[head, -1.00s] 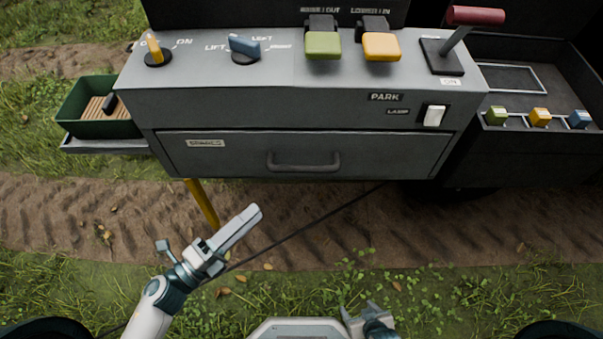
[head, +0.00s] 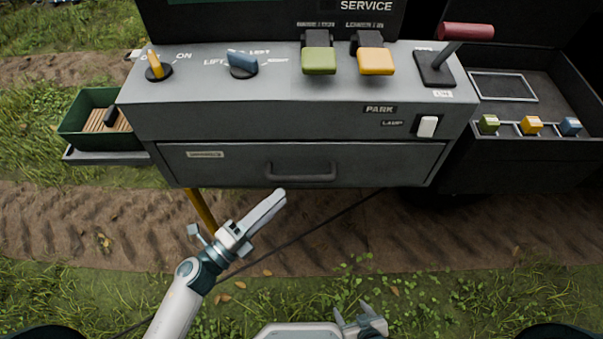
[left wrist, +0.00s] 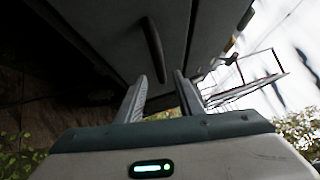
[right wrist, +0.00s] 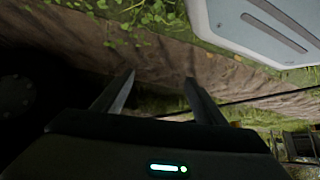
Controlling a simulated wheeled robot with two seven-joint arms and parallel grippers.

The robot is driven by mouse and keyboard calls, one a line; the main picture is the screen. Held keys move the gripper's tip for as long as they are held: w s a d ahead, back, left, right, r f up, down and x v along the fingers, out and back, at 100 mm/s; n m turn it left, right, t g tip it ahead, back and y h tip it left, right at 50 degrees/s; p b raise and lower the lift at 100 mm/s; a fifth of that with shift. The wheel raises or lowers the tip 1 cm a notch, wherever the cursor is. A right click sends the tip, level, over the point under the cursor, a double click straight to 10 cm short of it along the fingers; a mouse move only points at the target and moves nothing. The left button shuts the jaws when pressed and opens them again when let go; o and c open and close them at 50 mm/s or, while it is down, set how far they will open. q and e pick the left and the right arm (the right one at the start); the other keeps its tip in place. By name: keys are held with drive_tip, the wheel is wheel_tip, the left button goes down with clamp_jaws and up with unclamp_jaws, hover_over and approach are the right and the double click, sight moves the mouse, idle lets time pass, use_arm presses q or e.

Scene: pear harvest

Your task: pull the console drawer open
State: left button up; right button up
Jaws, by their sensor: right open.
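The grey console drawer (head: 225,169) is shut in the console's front face in the head view. Its dark bar handle (head: 301,177) sits at the middle of the drawer front. My left gripper (head: 277,198) is just below and left of the handle, apart from it. In the left wrist view the two fingers (left wrist: 159,82) are spread with nothing between them, and the handle (left wrist: 153,50) lies ahead of them. My right gripper (head: 357,310) is low at the bottom of the head view. Its fingers (right wrist: 159,82) are open and empty in the right wrist view.
The console top carries an orange knob (head: 155,63), a blue knob (head: 242,64), green and yellow levers and a red-handled lever (head: 465,33). A green tray (head: 75,128) is at the left, a dark bin (head: 540,165) at the right.

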sight(302, 176)
use_arm(q)
drive_tip(key=p+x, duration=0.2)
drive_tip(key=x, duration=0.7)
drive_tip(key=shift+d, duration=0.1)
use_arm(e)
drive_tip(key=s+d+f+g, duration=0.2)
drive_tip(key=s+f, duration=0.1)
drive_tip(key=s, duration=0.3)
drive_tip(key=shift+s+d+h, duration=0.25)
drive_tip(key=shift+d+h, duration=0.05)
drive_tip(key=shift+d, duration=0.05)
use_arm(q)
drive_tip(key=shift+c, duration=0.4)
clamp_jaws()
